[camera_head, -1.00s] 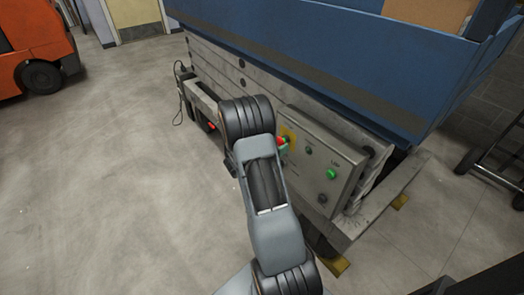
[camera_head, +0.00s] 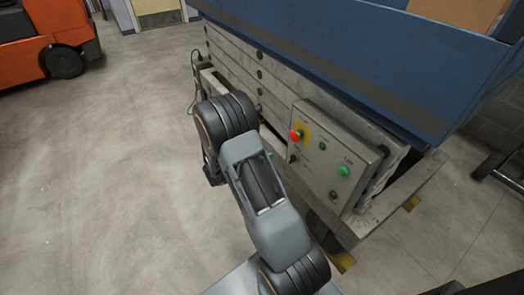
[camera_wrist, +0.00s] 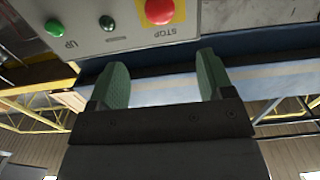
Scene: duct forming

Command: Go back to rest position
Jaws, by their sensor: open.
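My gripper (camera_wrist: 160,84) shows in the wrist view with its two green fingers apart and nothing between them. It is close to the grey control panel (camera_wrist: 100,30), apart from it as far as I can tell. In the wrist view the panel carries a red stop button (camera_wrist: 159,11), a green up button (camera_wrist: 57,26) and a small dark green one. In the head view the panel (camera_head: 318,182) is on the side of the lift, with the red button (camera_head: 296,135) and a green button (camera_head: 344,170). My arm hides most of the gripper there.
The blue lift platform (camera_head: 370,70) overhangs the panel, with a cardboard box (camera_head: 455,14) on top. An orange forklift (camera_head: 40,40) stands at the far left. A dark cart (camera_head: 500,165) is at the right edge. The concrete floor (camera_head: 100,180) on the left is clear.

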